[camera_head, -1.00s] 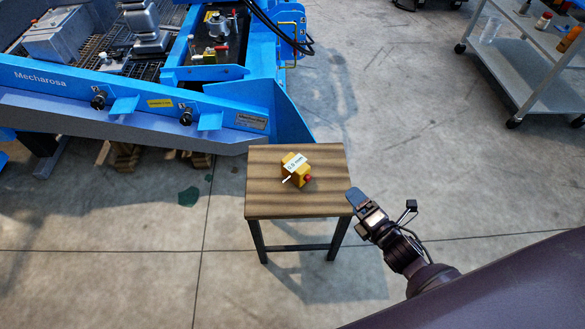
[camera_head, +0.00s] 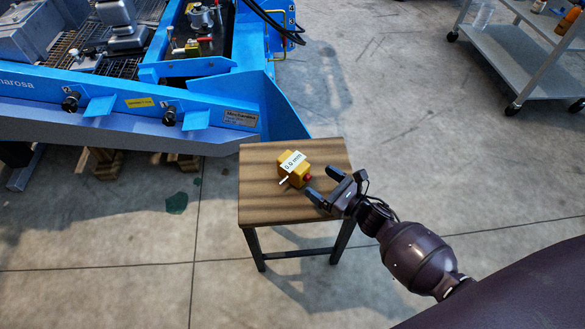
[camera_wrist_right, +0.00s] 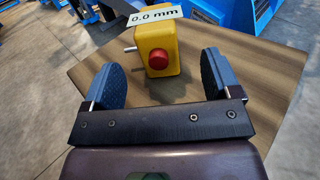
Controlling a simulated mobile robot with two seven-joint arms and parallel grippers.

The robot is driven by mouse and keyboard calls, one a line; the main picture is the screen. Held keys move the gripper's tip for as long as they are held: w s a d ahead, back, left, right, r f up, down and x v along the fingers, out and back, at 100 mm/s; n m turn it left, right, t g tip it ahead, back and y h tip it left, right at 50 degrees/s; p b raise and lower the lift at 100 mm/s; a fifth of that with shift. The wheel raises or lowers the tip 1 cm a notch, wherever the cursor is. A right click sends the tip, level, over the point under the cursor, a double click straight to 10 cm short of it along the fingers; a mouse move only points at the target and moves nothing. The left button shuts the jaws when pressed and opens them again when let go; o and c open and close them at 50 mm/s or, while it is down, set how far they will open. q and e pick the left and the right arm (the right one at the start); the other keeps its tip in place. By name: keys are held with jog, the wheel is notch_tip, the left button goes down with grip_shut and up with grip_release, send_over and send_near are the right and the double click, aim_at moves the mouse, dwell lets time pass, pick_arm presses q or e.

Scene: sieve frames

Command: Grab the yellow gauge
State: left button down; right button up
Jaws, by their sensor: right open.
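The yellow gauge (camera_head: 292,168) sits on the small wooden table (camera_head: 265,205). It has a white label reading 0.0 mm, a red button and a pale pin. My right gripper (camera_head: 323,186) is open and empty, to the right of the gauge and apart from it. In the right wrist view the gauge (camera_wrist_right: 157,48) stands just beyond the gap between the two fingers (camera_wrist_right: 163,80), with its red button facing me. My left gripper is not in view.
A blue machine (camera_head: 215,110) stands just behind and left of the table. A grey shelf cart (camera_head: 520,55) with bottles is at the upper right. The rest of the tabletop is bare. Open concrete floor lies around the table.

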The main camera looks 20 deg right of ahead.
aim_at(305, 173)
jog(key=shift+b+x, duration=0.45)
jog(key=shift+x, duration=2.8)
jog(key=shift+a+r, duration=0.15)
jog(key=c, duration=1.2)
